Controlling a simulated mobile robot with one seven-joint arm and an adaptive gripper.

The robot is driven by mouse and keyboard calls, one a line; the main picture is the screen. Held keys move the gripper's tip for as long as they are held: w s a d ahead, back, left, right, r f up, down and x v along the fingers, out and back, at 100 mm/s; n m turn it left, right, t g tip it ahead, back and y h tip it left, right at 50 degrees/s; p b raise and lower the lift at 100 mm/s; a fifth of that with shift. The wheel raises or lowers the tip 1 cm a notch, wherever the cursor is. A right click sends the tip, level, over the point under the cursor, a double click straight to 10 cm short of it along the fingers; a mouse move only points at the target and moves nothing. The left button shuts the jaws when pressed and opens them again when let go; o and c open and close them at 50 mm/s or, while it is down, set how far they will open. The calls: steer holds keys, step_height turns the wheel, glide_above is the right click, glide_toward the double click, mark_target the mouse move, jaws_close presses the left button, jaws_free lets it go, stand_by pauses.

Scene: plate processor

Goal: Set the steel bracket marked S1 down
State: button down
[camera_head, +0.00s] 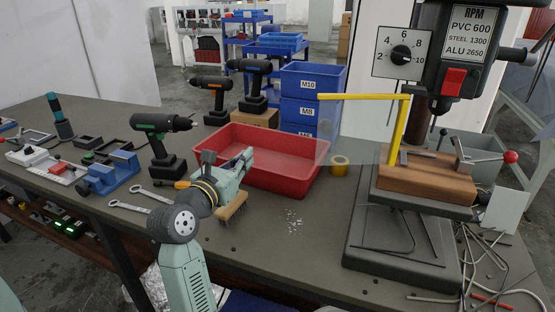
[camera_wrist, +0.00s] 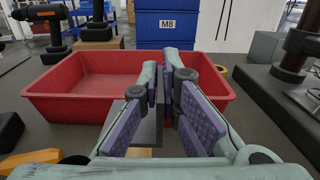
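My gripper (camera_wrist: 166,95) reaches over the front edge of the red tray, with purple pads on its fingers. It also shows in the head view (camera_head: 240,165). The fingers are close together on a thin grey metal piece, which looks like the steel bracket (camera_wrist: 148,132). Its flat grey part shows below and left of the fingertips; the rest is hidden by the fingers. No S1 mark can be read. A wooden brush (camera_head: 232,208) stands on the bench just below my gripper.
The red tray (camera_head: 312,187) looks empty. Blue bins (camera_head: 312,83) stand behind it, yellow tape (camera_head: 340,165) to its right. The drill press table (camera_head: 425,197) with a wooden block is at right. Cordless drills, wrenches and a blue vise (camera_head: 112,178) are at left. Small metal bits (camera_head: 293,220) lie in front.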

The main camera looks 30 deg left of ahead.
steer(key=w+a+f+p, duration=0.2)
steer(key=w+a, duration=0.1)
steer(key=w, duration=0.4)
steer(key=w+a+f+p, duration=0.2)
steer(key=w, duration=0.4)
steer(key=shift+w+a+f, duration=0.4)
steer(key=shift+f, duration=0.15)
steer(key=shift+f+b, duration=0.3)
steer(key=shift+f, duration=0.2)
steer(key=c, duration=1.8)
jaws_free()
steer(key=shift+d+f, duration=0.1)
steer(key=shift+f, duration=0.05)
